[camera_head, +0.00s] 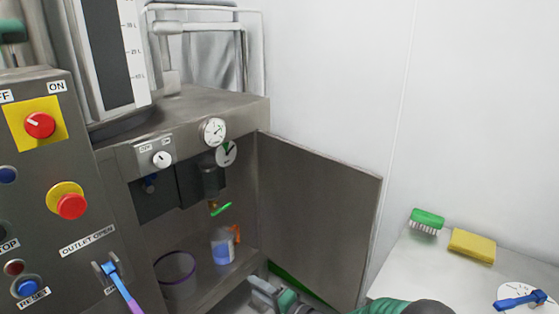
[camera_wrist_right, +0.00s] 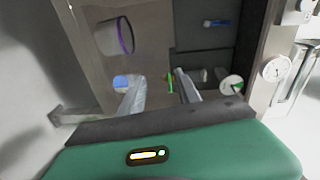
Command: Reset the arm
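My right gripper (camera_head: 270,294) is at the bottom centre of the head view, in front of the open cabinet of the steel machine (camera_head: 110,185). Its green arm comes in from the lower right. In the right wrist view my right gripper (camera_wrist_right: 158,90) shows two grey fingers spread apart, with nothing held between them. The cabinet inside lies beyond the fingertips. My left gripper is not in view.
The open cabinet door (camera_head: 315,210) stands right of the gripper. A green brush (camera_head: 426,220) and yellow sponge (camera_head: 472,245) lie on the white table (camera_head: 415,270).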

